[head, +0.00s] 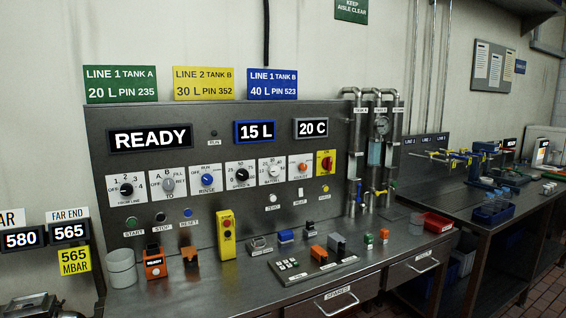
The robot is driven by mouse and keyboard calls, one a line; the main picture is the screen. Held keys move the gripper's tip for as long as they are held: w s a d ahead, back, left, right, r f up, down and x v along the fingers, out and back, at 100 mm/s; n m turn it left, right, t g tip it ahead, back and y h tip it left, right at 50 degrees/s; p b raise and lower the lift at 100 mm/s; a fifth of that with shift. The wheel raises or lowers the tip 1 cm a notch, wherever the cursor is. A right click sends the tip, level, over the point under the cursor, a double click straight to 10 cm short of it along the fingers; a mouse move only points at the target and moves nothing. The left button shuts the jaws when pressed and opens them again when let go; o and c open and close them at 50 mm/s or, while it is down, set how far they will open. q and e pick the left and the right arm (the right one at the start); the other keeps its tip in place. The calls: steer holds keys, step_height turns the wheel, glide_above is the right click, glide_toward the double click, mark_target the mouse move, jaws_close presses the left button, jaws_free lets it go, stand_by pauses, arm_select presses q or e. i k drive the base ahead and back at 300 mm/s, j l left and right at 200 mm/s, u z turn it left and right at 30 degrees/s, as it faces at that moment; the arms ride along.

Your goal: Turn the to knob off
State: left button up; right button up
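The TO knob (169,185) is a small grey knob on a white square plate, second from the left in the row of dials on the steel control panel. Its plate carries an A and a B at the top, an OFF mark at the left and more marks at the right, with the label TO below. The knob is too small to tell which mark it points to. Neither of my grippers is in view, and nothing is touching the knob.
A black knob (126,189) and a blue knob (207,180) flank it closely. The air before the panel is clear.

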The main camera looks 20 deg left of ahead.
mark_target(168, 184)
steer(key=u, duration=1.45)
steer(key=l+z, duration=0.35)
steer(key=k+j, duration=0.05)
steer(key=j, duration=0.05)
